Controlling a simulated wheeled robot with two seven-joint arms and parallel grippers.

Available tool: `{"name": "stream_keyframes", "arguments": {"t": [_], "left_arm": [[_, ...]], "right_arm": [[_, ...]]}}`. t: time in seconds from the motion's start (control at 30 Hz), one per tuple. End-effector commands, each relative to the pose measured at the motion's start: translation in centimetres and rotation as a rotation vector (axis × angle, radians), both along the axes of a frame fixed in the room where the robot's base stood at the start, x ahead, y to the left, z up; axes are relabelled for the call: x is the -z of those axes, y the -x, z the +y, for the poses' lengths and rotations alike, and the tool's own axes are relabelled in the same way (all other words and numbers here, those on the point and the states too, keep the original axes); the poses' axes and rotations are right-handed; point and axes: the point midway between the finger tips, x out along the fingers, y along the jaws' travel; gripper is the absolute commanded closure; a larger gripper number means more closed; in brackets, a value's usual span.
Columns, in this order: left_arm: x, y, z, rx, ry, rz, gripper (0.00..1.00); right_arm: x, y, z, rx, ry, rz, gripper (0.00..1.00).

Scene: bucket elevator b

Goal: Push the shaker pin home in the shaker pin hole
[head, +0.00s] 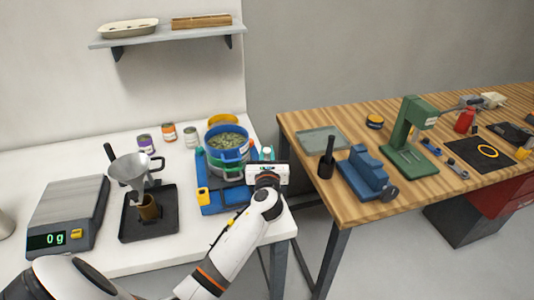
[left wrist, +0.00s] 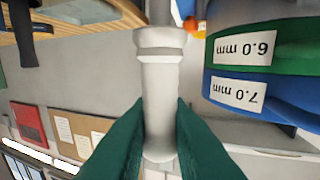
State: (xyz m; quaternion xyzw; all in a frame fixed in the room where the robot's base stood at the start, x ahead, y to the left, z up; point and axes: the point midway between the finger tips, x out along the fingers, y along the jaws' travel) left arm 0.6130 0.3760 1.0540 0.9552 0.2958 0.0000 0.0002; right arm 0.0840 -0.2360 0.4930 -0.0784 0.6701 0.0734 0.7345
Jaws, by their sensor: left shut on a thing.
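My left gripper (head: 265,157) is at the right side of the sieve shaker (head: 216,200), close to the sieve stack. In the left wrist view its green fingers (left wrist: 158,135) are shut on a pale grey pin (left wrist: 160,85), the shaker pin, which has a wider collar near its far end. The stack's green sieve (left wrist: 293,52), labelled 6.0 mm, and blue sieve (left wrist: 225,92), labelled 7.0 mm, are beside the pin. The shaker pin hole is not visible, so I cannot tell how deep the pin sits. My right gripper is not in view.
On the white table stand a scale (head: 68,215) reading 0 g, a funnel (head: 132,170) over a black tray (head: 165,222), and several small cans behind. A wooden bench (head: 350,212) with a blue vise (head: 366,172) and green press (head: 405,135) is on the right, across a gap.

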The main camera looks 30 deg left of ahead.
Motion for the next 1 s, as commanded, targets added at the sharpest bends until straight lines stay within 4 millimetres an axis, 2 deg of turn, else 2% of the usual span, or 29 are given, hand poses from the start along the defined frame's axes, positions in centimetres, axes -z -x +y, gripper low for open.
{"name": "stream_keyframes", "arguments": {"t": [1.0], "left_arm": [[2.7,0.0,0.0,0.000,-0.002,0.001,1.00]], "right_arm": [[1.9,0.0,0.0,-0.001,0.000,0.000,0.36]]}}
